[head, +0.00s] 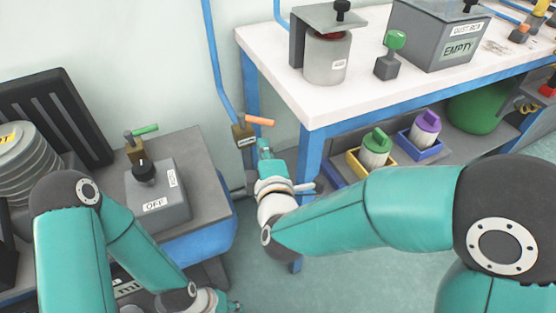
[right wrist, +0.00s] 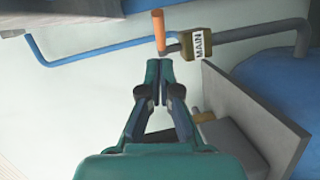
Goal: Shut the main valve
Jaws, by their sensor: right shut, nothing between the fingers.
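The main valve is a brass block (head: 244,132) on a blue pipe, with an orange handle (head: 260,121) pointing right. In the right wrist view, the block (right wrist: 199,44) reads MAIN, and the handle (right wrist: 158,32) stands across the pipe. My right gripper (head: 264,146) is shut and empty just below the handle. In the right wrist view, its fingertips (right wrist: 159,68) are close to the handle's lower end; I cannot tell whether they touch. My left gripper (head: 230,306) is at the bottom edge, mostly cut off; its jaws cannot be made out.
A white-topped bench (head: 330,112) with blue legs stands right of the valve. A grey box marked OFF (head: 160,200) sits on a bench at left, with a green-handled valve (head: 140,140) behind it. Canisters (head: 376,147) stand on the lower shelf. The wall is clear around the pipe.

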